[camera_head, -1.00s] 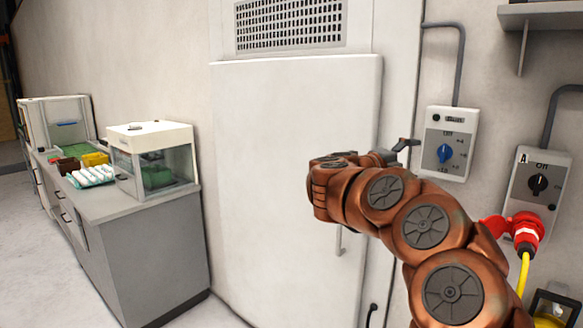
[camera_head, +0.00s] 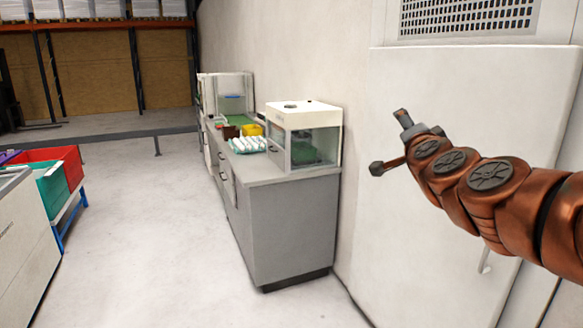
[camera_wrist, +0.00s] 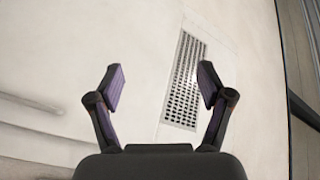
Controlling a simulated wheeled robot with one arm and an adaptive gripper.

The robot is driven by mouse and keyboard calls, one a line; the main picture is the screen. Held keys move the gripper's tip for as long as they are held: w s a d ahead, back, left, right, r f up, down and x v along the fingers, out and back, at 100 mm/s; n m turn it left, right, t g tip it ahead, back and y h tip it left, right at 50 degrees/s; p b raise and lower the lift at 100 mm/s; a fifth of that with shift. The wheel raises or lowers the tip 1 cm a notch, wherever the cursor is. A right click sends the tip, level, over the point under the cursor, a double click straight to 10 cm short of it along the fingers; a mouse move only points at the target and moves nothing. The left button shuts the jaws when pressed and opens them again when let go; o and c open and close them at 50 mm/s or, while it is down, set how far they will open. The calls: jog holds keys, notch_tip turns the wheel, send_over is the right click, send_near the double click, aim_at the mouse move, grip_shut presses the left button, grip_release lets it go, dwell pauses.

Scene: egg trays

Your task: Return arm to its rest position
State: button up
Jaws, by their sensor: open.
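My gripper (camera_head: 388,143) is at the end of my copper-coloured arm, raised in front of the white door in the head view. In the wrist view my gripper (camera_wrist: 158,85) has its two purple-padded fingers spread wide, with nothing between them but the wall and vent behind. The fingers touch nothing that I can see.
A grey counter (camera_head: 285,220) stands against the wall, bearing a glass-sided white case (camera_head: 305,135), a white-and-teal tray (camera_head: 248,146) and a yellow box (camera_head: 252,129). Red (camera_head: 62,160) and teal (camera_head: 52,188) bins stand at left. Open floor (camera_head: 150,240) lies between.

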jog(key=s+a+f+n+g+y, duration=0.45)
jog(key=s+a+f, duration=0.25)
jog(key=a+f, duration=0.25)
jog(key=s+a+f+n+g+y, duration=0.35)
jog(key=s+a+f+n, duration=0.35)
jog(key=f, duration=0.3)
jog(key=s+d+f+n+g+h, duration=0.1)
jog(key=s+f+g, duration=0.3)
jog(key=s, duration=0.6)
jog(key=s+d+f+g+h+p, duration=0.1)
jog(key=s+f+g, duration=0.3)
jog(key=s+f, duration=0.4)
jog(key=s, duration=0.2)
jog(key=shift+s+d+f+n+g+h, duration=0.2)
jog(key=shift+s+d+n+g+h, duration=0.1)
jog(key=shift+s+d+n+h, duration=0.1)
jog(key=s+d+g, duration=0.1)
jog(key=s, duration=0.2)
jog(key=s+d+f+g+h, duration=0.1)
jog(key=s, duration=0.2)
jog(key=s+d+f+g, duration=0.1)
jog(key=s+d, duration=0.1)
jog(key=s, duration=0.2)
jog(key=shift+h, duration=0.3)
jog(key=shift+c, duration=0.3)
